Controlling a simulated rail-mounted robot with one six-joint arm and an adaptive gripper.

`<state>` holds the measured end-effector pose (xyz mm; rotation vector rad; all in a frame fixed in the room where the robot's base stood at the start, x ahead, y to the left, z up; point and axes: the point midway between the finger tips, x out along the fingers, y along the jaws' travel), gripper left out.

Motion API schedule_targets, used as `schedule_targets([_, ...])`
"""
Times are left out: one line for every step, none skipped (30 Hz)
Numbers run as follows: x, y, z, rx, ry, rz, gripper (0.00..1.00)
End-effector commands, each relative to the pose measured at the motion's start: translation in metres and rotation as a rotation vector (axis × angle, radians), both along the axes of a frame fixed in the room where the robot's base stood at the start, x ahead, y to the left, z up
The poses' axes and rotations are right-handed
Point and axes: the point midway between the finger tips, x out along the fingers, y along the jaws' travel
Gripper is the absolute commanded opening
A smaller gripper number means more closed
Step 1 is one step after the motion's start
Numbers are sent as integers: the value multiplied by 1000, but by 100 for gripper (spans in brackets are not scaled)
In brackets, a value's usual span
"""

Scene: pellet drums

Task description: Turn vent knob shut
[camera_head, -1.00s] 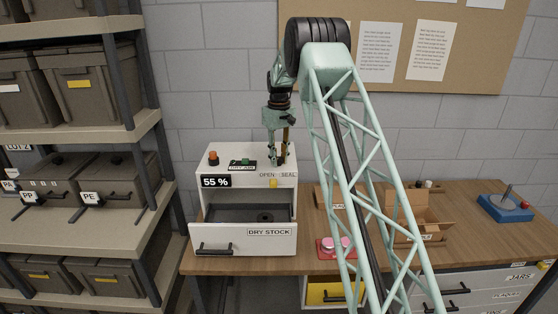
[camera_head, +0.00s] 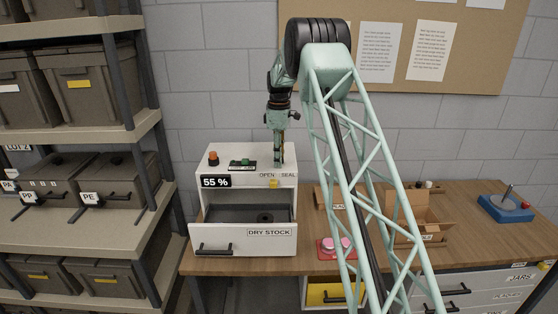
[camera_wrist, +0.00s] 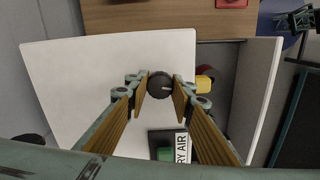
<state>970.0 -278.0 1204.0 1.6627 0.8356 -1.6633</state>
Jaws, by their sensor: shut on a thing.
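The vent knob (camera_wrist: 160,85) is a round dark knob with a pale pointer line, on the white top of the dry-stock cabinet (camera_head: 240,240). In the wrist view it sits between the fingertips of my gripper (camera_wrist: 159,88), which is shut on it. In the head view my gripper (camera_head: 279,158) points straight down at the cabinet's top right, by the OPEN and SEAL labels (camera_head: 277,175). There the knob is mostly hidden by the fingers. The pointer line in the wrist view points roughly right.
A display (camera_head: 216,182) reads 55 %. The cabinet's DRY STOCK drawer (camera_head: 243,240) stands open. A cardboard box (camera_head: 405,215) stands to the right.

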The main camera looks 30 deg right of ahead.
Motion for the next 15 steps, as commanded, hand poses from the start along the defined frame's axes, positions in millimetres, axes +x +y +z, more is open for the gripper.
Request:
schedule_targets([0,0,0,0,0,29,12])
schedule_targets([0,0,0,0,0,47,12])
schedule_targets([0,0,0,0,0,71,12])
schedule_targets([0,0,0,0,0,88,12])
schedule_targets([0,0,0,0,0,103,12])
schedule_targets([0,0,0,0,0,123,12])
schedule_targets([0,0,0,0,0,135,12])
schedule_targets([0,0,0,0,0,148,12])
schedule_targets([0,0,0,0,0,161,12])
schedule_targets([0,0,0,0,0,170,12])
schedule_targets([0,0,0,0,0,179,12])
schedule_targets([0,0,0,0,0,187,12])
schedule_targets([0,0,0,0,0,193,12])
schedule_targets([0,0,0,0,0,198,12])
schedule_targets([0,0,0,0,0,203,12])
